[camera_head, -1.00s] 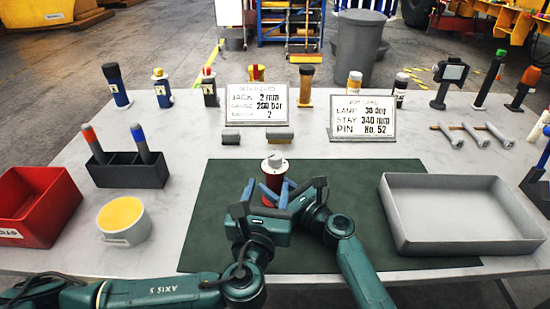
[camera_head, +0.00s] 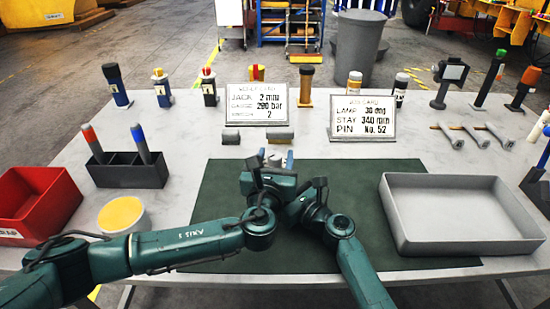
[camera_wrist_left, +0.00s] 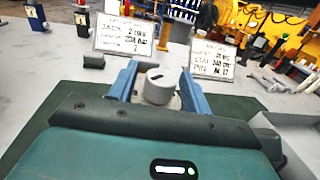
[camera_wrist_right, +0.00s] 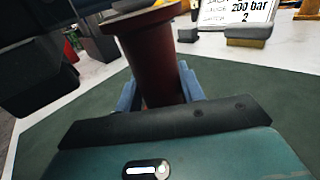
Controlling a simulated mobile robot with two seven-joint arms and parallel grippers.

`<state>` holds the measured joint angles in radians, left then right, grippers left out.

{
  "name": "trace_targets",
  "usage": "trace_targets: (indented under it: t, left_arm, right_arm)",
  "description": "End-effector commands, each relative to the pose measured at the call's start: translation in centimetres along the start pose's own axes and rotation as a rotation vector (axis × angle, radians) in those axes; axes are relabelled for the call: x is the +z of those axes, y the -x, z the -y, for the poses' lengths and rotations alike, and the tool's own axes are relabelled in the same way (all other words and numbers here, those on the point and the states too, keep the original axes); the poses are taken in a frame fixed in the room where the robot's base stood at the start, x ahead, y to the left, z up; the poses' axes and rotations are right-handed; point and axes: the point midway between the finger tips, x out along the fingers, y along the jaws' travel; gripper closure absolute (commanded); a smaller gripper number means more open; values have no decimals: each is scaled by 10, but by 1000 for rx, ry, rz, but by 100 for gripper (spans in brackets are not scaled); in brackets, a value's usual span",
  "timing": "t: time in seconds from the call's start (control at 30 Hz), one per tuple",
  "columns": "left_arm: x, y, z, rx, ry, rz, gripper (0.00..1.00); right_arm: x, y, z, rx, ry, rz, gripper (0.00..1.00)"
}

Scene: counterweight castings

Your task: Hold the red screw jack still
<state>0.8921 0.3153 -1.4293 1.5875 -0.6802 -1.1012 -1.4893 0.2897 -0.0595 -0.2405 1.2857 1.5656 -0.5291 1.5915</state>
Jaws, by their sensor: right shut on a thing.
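The red screw jack stands on the green mat (camera_head: 340,230), mostly hidden behind my grippers in the head view. Its dark red body (camera_wrist_right: 155,62) fills the middle of the right wrist view, with the fingers of my right gripper (camera_wrist_right: 160,88) closed on it low down. Its light grey slotted top (camera_wrist_left: 158,86) shows in the left wrist view. My left gripper (camera_head: 276,158) is above, its blue fingers on either side of the grey top, open with a gap visible on each side.
A grey tray (camera_head: 440,249) lies on the right. A red bin (camera_head: 62,186), a dark holder (camera_head: 128,176) and a yellow-topped cup (camera_head: 136,229) stand on the left.

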Motion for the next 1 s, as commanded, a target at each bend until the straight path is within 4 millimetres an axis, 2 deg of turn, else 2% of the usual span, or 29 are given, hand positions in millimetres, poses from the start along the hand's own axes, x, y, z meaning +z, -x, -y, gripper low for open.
trace_targets:
  t: [0.07, 0.5, 0.77, 1.0]
  left_arm:
    - [0, 0, 0, 0, 0, 0, 58]
    - [0, 0, 0, 0, 0, 0, 93]
    - [0, 0, -1, -29, 0, 0, 94]
    - [-1, 0, -2, -152, 1, -1, 94]
  right_arm:
    - [1, 0, 0, -1, 0, 1, 100]
    - [1, 0, 1, -2, 1, 1, 100]
    - [1, 0, 1, -2, 1, 1, 100]
    - [1, 0, 0, -1, 1, 2, 100]
